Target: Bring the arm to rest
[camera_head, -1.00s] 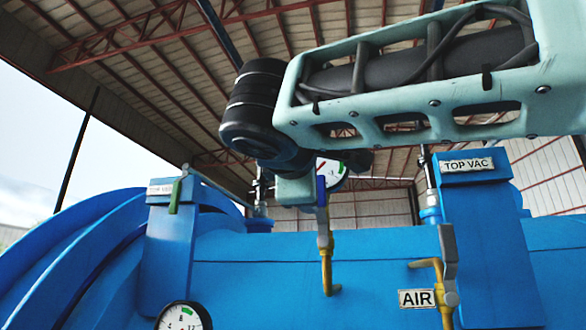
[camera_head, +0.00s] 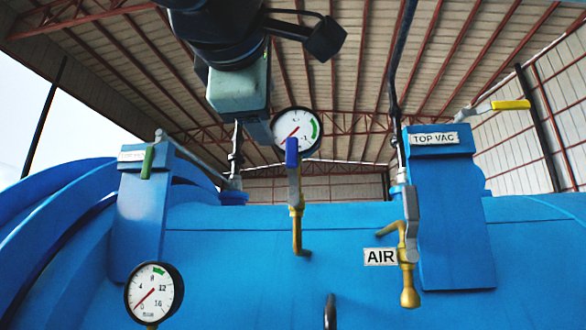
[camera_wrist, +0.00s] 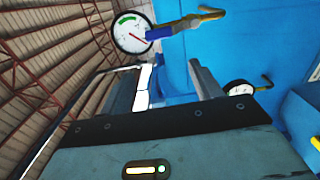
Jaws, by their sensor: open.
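My arm (camera_head: 215,30) hangs in from the top edge of the head view, left of the middle, with its grey-green wrist part (camera_head: 238,88) pointing down in front of the roof. In the wrist view my gripper (camera_wrist: 168,80) has its two fingers spread with nothing between them. It is above the blue autoclave (camera_head: 330,235) and near the upper dial gauge (camera_head: 296,130), which also shows beyond the fingers in the wrist view (camera_wrist: 133,33). I cannot tell the exact gap to the gauge.
A blue-handled valve (camera_head: 294,180) rises below the upper gauge. An AIR valve (camera_head: 409,250) and TOP VAC post (camera_head: 447,210) stand right, a lower gauge (camera_head: 154,292) and green-handled post (camera_head: 143,210) left. A yellow handle (camera_head: 510,104) sticks out at right.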

